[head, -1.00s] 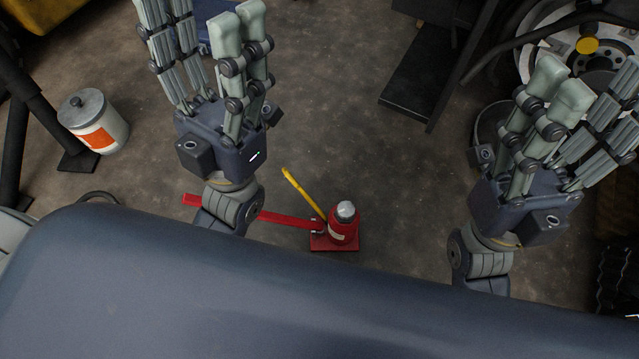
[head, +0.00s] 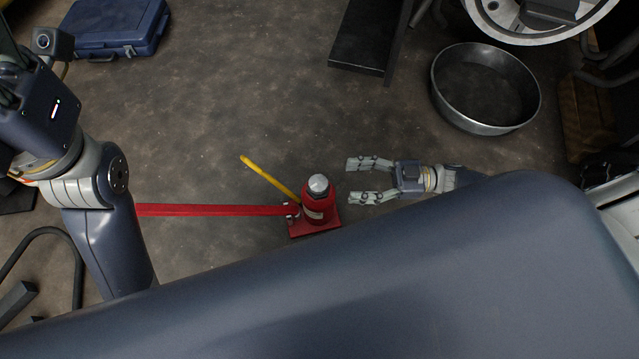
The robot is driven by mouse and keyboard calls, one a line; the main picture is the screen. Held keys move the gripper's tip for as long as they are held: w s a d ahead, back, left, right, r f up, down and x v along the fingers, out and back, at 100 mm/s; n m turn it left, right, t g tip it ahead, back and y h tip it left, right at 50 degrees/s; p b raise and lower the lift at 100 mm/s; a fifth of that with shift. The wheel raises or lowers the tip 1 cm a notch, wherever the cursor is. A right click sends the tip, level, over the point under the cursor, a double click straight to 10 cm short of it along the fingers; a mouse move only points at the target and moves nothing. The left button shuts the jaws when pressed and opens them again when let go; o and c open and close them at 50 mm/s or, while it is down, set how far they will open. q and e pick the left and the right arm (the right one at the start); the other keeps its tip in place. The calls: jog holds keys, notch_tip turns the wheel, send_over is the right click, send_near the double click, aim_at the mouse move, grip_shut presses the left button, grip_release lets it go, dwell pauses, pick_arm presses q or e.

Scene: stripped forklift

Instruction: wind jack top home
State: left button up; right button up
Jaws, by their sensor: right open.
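A red bottle jack (head: 319,208) stands upright on the floor near the middle of the head view. Its silver round top (head: 318,184) sits at the upper end of the body. A long red handle (head: 220,210) runs left from its base, and a yellow bar (head: 268,178) slants up and left from it. My right gripper (head: 357,180) is open and empty, just right of the jack top, its fingers pointing left toward it with a gap between. My left arm is at the left edge; its fingers are cut off by the frame.
A round metal pan (head: 487,88) lies on the floor at the upper right, near a wheel (head: 540,22). A blue case (head: 118,28) is at the upper left. A black flat plate (head: 368,35) is at the top. The floor behind the jack is clear.

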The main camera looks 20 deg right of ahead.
aim_at(320, 183)
jog(key=x, duration=0.3)
jog(key=b+x, duration=0.1)
jog(key=x, duration=0.2)
jog(key=f+x, duration=0.1)
jog(key=x, duration=0.2)
jog(key=shift+w+a+f+b, duration=0.1)
jog(key=shift+w+b, duration=0.1)
jog(key=shift+b, duration=0.1)
jog(key=shift+c, duration=0.3)
jog(key=c, duration=1)
